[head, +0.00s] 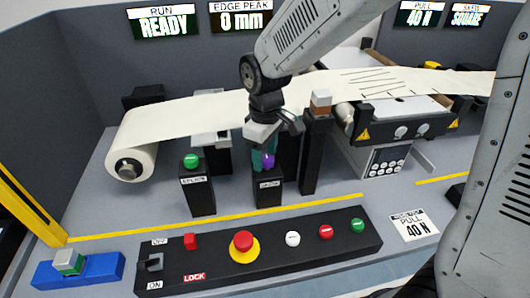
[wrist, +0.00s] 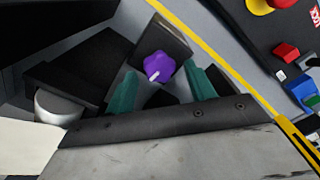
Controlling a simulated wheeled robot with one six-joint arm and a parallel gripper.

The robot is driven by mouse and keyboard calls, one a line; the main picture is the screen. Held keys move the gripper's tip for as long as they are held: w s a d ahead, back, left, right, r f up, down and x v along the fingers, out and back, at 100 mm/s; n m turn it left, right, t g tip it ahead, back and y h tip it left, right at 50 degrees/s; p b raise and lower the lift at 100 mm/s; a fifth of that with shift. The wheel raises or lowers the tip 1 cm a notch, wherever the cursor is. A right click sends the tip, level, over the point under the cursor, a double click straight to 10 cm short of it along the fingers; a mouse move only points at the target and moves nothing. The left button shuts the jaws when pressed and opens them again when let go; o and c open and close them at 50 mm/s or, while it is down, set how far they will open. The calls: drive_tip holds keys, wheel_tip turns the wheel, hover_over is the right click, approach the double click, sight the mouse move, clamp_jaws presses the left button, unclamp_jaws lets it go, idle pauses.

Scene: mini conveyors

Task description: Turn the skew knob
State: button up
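The skew knob is a purple knob (head: 268,161) on top of a black post (head: 268,193) whose small label is hard to read. In the wrist view the purple knob (wrist: 157,66) has a white pointer mark toward the lower left. My gripper (head: 262,155) is at the knob in the head view, with its teal fingers pointing down. In the wrist view my gripper (wrist: 163,84) is open, one teal finger on each side of the knob, with gaps showing. I cannot tell whether the fingertips reach down to the knob's height.
A white paper web (head: 190,112) runs from a roll (head: 130,160) behind my gripper. A black post with a green button (head: 192,162) stands left, a taller post (head: 312,150) close right. A control panel (head: 260,245) lies in front. The display (head: 465,16) reads SKEW SQUARE.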

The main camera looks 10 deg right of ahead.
sight(266, 159)
wheel_tip(266, 159, up, 8)
drive_tip(key=shift+f, duration=0.1)
idle(0.5)
drive_tip(key=shift+s+d, duration=0.1)
drive_tip(key=shift+s, duration=0.05)
drive_tip(key=s+d+r+m, duration=0.2)
drive_tip(key=s+d+m, duration=0.3)
drive_tip(key=s+d, duration=0.3)
drive_tip(key=s+d+r+m+t, duration=0.1)
drive_tip(key=s+d+m, duration=0.3)
drive_tip(key=s+d, duration=0.4)
drive_tip(key=shift+s+r+m, duration=0.4)
drive_tip(key=shift+s+r, duration=0.5)
drive_tip(key=shift+s, duration=2.2)
drive_tip(key=shift+d, duration=0.1)
